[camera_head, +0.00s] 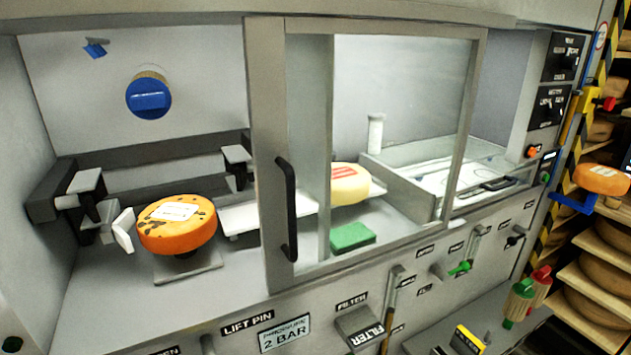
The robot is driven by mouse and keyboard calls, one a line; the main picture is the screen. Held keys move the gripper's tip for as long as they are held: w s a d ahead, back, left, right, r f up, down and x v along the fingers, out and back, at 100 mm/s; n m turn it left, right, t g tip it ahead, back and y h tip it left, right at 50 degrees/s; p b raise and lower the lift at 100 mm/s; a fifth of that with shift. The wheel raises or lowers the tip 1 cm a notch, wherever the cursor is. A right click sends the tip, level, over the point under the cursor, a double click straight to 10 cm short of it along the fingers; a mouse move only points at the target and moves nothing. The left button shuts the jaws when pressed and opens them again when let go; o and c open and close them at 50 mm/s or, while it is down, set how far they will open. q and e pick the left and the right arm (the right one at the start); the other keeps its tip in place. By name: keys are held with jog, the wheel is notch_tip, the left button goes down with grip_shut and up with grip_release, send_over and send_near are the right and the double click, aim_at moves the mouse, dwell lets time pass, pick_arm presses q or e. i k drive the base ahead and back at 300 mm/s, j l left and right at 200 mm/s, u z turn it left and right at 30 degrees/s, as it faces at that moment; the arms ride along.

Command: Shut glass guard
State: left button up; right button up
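The glass guard (405,90) is a clear pane in a grey metal frame. It stands across the middle and right part of the machine's front. A black vertical bar handle (287,210) is fixed on its wide left frame post (266,130). The bay left of that post is uncovered. In this bay an orange cheese wheel (178,226) with a white label sits on a small support. Neither of my grippers shows in the head view.
Behind the glass are a pale yellow cheese (349,184) and a green block (352,236). Grey clamps (82,190) stand in the left bay. Levers and a filter part (361,329) jut from the lower front panel. Shelves of cheese wheels (603,255) stand at right.

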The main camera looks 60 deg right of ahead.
aim_at(263, 37)
jog(key=z, duration=2.15)
